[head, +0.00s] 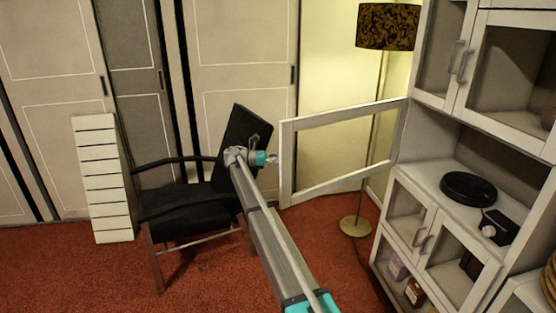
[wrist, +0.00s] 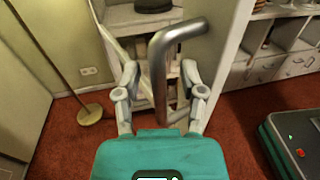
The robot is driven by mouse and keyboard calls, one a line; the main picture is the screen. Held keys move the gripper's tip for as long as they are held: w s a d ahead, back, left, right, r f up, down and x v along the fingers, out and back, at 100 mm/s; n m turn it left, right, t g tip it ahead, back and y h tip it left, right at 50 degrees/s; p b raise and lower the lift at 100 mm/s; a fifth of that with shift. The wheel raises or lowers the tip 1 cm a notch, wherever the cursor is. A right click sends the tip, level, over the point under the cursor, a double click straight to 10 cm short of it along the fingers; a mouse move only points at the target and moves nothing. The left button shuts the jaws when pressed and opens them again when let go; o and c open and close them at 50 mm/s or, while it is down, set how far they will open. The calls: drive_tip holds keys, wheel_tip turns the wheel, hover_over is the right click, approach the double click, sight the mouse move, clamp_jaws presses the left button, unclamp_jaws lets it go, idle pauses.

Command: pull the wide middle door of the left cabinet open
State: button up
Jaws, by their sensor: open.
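The wide middle door (head: 343,116) of the cabinet is a white frame with a clear pane. In the head view it stands swung far out from the cabinet (head: 402,172), hinged at its right end, with the middle compartment open. My gripper (head: 270,158) is at the door's free left edge. In the wrist view my gripper (wrist: 160,75) is open, with one finger on each side of the door's bent metal handle (wrist: 163,75). I cannot tell whether either finger touches the handle.
A black armchair (head: 190,210) stands behind and left of my arm. A floor lamp (head: 355,226) stands behind the door. A black disc (head: 468,187) and a dark box (head: 502,226) sit in the open compartment. Red carpet (head: 330,250) lies clear before the cabinet.

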drive_tip(key=shift+a, duration=0.1)
drive_tip(key=a, duration=0.7)
drive_tip(key=shift+w+a, duration=0.2)
